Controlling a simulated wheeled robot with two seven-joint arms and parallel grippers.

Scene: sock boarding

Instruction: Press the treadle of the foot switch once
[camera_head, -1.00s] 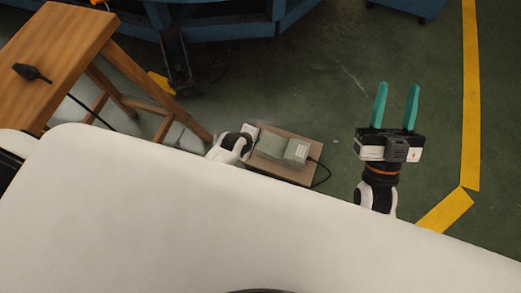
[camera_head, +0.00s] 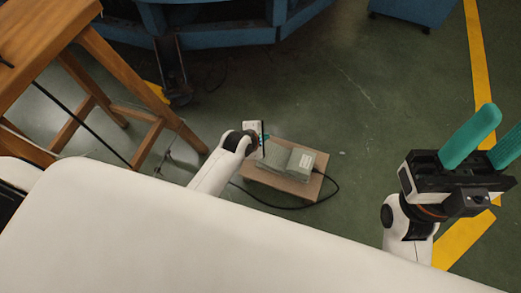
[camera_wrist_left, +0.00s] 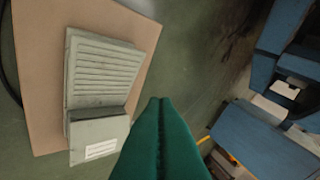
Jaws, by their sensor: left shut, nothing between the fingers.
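The foot switch (camera_head: 299,161) is a grey-green pedal unit on a brown board on the floor. In the left wrist view its ribbed treadle (camera_wrist_left: 104,72) and its housing with a white label (camera_wrist_left: 98,140) show clearly. My left gripper (camera_head: 265,139) is at the board's left far side in the head view, its body partly hiding the treadle. In the left wrist view its green fingers (camera_wrist_left: 160,103) are shut and empty, to the right of the switch; contact with it is not visible. My right gripper (camera_head: 503,130) is open and empty at the far right.
The brown board (camera_wrist_left: 40,110) lies on the green floor with a black cable curving around it. A wooden stool (camera_head: 150,98) stands to the left. Blue machinery (camera_head: 225,35) is at the back. A yellow floor line (camera_head: 476,55) runs at right.

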